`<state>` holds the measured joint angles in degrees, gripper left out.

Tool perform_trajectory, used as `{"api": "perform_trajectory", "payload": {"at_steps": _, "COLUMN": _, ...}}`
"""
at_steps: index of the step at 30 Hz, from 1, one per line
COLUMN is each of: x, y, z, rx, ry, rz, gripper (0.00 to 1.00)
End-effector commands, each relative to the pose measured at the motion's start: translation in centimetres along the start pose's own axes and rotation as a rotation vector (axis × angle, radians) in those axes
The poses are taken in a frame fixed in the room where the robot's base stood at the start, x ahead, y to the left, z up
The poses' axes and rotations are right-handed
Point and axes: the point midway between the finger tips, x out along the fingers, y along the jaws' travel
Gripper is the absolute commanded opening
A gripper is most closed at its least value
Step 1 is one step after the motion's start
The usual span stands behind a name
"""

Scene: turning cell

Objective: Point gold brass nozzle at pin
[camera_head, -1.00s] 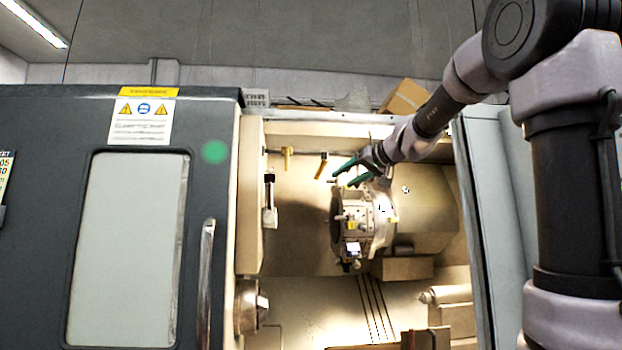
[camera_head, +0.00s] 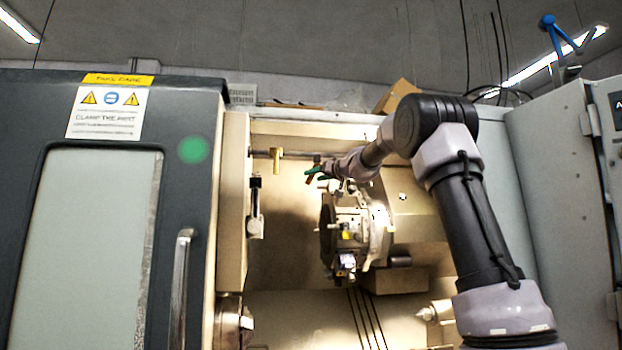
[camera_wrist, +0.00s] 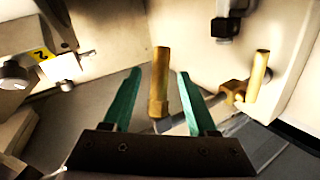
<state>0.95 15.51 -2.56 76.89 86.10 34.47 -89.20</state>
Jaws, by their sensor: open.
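A gold brass nozzle (camera_wrist: 160,75) stands between my gripper's two green fingers in the wrist view, with a visible gap on each side. It is joined to a grey fitting at its lower end. In the head view, this nozzle (camera_head: 310,180) is partly hidden by the fingers. My gripper (camera_head: 314,172) is open around it, at the machine's back wall above the turret. A second brass nozzle (camera_wrist: 258,75) is to the right in the wrist view and left of my gripper in the head view (camera_head: 276,156). A thin pin (camera_head: 332,226) juts left from the turret; I cannot tell whether it is the task's pin.
The turret (camera_head: 350,225) with several tool holders is close below my gripper. The chuck (camera_head: 232,320) is at lower left. The dark door (camera_head: 180,110) bounds the opening at left and a grey cabinet (camera_head: 555,160) at right. The space left of the turret is free.

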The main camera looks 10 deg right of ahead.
Motion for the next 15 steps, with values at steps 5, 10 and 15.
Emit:
{"api": "perform_trajectory", "payload": {"at_steps": 5, "x": 2.3, "y": 0.1, "z": 0.1, "rx": -0.001, "ry": -0.001, "rz": 0.000, "gripper": 0.58}}
{"api": "perform_trajectory", "payload": {"at_steps": 10, "x": 3.0, "y": 0.0, "z": 0.0, "rx": 0.000, "ry": 0.000, "rz": 0.000, "gripper": 0.58}}
{"api": "perform_trajectory", "payload": {"at_steps": 15, "x": 3.0, "y": 0.0, "z": 0.0, "rx": 0.000, "ry": 0.000, "rz": 0.001, "gripper": 0.58}}
